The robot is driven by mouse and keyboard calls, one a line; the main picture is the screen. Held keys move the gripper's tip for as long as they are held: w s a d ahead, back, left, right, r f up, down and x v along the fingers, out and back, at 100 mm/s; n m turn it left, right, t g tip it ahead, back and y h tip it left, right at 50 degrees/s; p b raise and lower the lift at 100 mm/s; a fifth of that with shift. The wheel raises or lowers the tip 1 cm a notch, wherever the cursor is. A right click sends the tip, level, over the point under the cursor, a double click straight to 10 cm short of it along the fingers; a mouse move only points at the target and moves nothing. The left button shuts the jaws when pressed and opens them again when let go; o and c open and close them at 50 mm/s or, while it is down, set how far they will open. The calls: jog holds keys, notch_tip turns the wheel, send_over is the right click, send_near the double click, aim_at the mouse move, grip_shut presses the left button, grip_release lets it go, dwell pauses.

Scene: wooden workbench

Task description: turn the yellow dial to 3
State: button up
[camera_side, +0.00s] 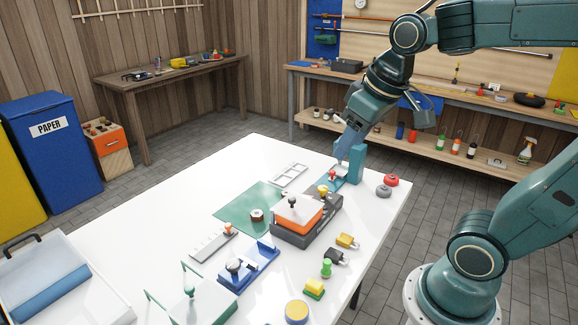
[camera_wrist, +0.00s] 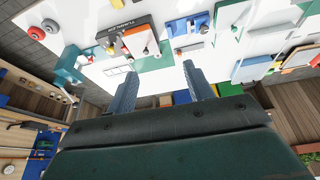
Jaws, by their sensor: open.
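My gripper (camera_side: 343,152) is open and empty, tilted down near a teal upright stand (camera_side: 358,163) at the far right part of the white table. In the wrist view its two blue fingers (camera_wrist: 160,88) are spread with nothing between them. A yellow round-topped piece (camera_side: 297,311) stands at the near edge. I cannot tell which of these is the yellow dial. No numbers or pointer are readable. The teal stand also shows in the wrist view (camera_wrist: 68,66), left of the fingers.
A red disc (camera_side: 391,180) and a grey disc (camera_side: 383,192) lie right of the stand. A green mat (camera_side: 240,208), a blue fixture (camera_side: 250,266) and several small blocks and knobs occupy the table.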

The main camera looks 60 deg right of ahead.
jog(key=w+d+f+g, duration=0.1)
jog(key=w+d+g, duration=0.1)
jog(key=w+d, duration=0.5)
jog(key=m+g, duration=0.2)
send_over(323, 188)
notch_tip(323, 188, down, 15)
jog(key=shift+d+f+y, duration=0.1)
jog(key=shift+f+y, duration=0.2)
jog(key=shift+f, duration=0.15)
jog(key=shift+f, duration=0.15)
notch_tip(323, 188, down, 14)
jog(key=shift+r, duration=0.25)
jog(key=c, duration=1)
